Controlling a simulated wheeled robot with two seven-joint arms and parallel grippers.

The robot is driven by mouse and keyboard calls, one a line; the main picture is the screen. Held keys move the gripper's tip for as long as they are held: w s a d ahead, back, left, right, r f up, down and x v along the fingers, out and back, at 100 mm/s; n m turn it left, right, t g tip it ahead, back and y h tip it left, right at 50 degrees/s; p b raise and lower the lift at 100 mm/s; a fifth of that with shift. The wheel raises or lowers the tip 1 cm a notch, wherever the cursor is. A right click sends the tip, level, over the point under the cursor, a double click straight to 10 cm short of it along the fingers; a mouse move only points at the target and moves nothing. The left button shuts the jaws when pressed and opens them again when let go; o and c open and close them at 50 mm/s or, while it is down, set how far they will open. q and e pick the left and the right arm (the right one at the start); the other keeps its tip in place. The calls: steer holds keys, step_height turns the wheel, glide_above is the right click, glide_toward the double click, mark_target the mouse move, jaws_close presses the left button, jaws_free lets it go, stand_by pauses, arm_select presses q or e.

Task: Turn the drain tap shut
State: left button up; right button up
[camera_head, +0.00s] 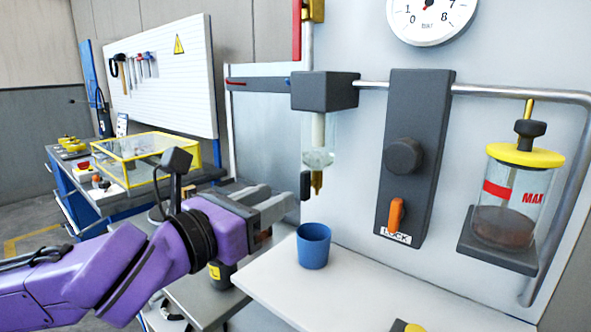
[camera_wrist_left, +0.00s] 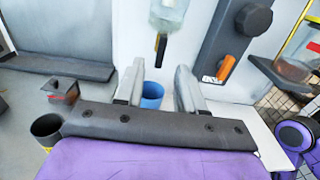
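The drain tap is a small brass fitting (camera_head: 317,181) under a clear bowl (camera_head: 318,148), with a short black lever (camera_head: 306,186) hanging straight down beside it. The tap's lever (camera_wrist_left: 161,46) also shows in the left wrist view, beyond the fingertips. My left gripper (camera_head: 280,198) is open and empty, just left of the tap and slightly below it. In the left wrist view its two grey fingers (camera_wrist_left: 160,70) stand wide apart, with the tap roughly in line with the gap. I cannot tell whether a finger touches the lever. My right gripper is not in view.
A blue cup (camera_head: 314,246) stands on the white shelf (camera_head: 375,297) below the tap. To the right are a dark panel (camera_head: 416,120) with a knob and orange lever, and a yellow-lidded jar (camera_head: 510,195). A bench with a yellow-framed case (camera_head: 150,155) stands behind left.

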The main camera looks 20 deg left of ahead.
mark_target(302, 185)
arm_select(q)
steer(key=p+x, duration=0.4)
steer(key=shift+d+r+p, duration=0.2)
steer(key=shift+r+p, duration=0.1)
steer(key=shift+r, duration=0.1)
steer(key=shift+w+d+f, duration=0.1)
steer(key=shift+w+f, duration=0.2)
steer(key=shift+w, duration=0.15)
steer(key=shift+x, duration=0.8)
steer(key=shift+s+f, duration=0.1)
steer(key=shift+s, duration=0.1)
jaws_close()
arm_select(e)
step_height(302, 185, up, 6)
